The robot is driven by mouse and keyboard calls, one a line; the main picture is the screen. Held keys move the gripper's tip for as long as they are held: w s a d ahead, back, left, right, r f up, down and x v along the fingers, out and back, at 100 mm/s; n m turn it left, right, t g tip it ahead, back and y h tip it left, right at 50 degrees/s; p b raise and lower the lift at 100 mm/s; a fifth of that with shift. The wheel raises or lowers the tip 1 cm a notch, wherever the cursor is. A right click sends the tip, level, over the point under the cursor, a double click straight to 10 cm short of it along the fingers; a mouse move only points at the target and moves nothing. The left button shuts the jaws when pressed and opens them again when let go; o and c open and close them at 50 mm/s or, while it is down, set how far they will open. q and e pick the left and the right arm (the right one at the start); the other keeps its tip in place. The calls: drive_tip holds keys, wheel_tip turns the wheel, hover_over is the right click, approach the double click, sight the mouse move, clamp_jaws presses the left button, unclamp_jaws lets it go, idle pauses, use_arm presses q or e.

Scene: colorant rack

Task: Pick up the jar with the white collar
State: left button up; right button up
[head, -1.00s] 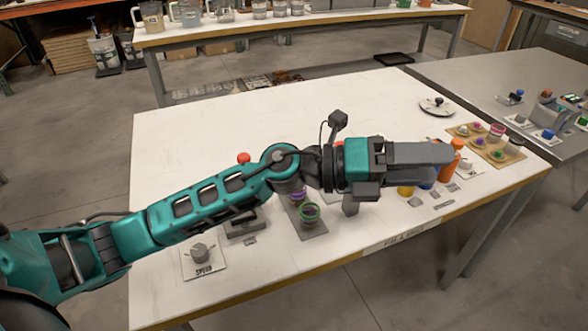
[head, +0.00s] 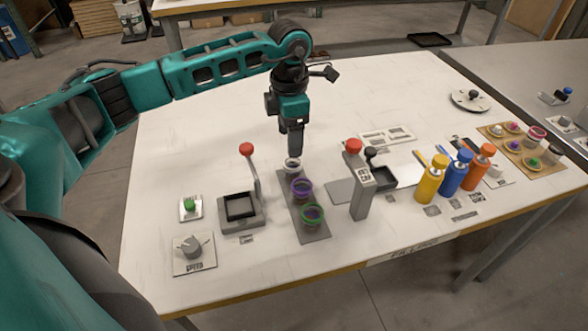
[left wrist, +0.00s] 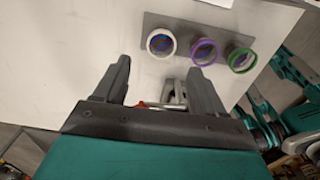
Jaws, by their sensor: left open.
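The jar with the white collar (head: 292,165) stands at the far end of a grey strip, in a row with a purple-collared jar (head: 301,188) and a green-collared jar (head: 312,215). In the left wrist view the white-collared jar (left wrist: 161,42) is the leftmost of the row, ahead of the fingers. My left gripper (head: 295,150) points down just above and behind this jar in the head view. In the left wrist view its two fingers (left wrist: 158,80) are spread with no jar between them. My right gripper is not in view.
Yellow (head: 431,180), blue (head: 455,174) and orange (head: 478,168) bottles are further right. The table's back left is clear.

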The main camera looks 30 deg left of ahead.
sight(293, 163)
use_arm(q)
drive_tip(key=f, duration=0.9)
drive_tip(key=shift+w+d+f, duration=0.1)
drive_tip(key=shift+w+d, duration=0.05)
drive_tip(key=shift+d, duration=0.05)
drive_tip(key=shift+c, duration=0.2)
drive_tip(key=c, duration=1)
drive_tip(key=shift+r, duration=0.25)
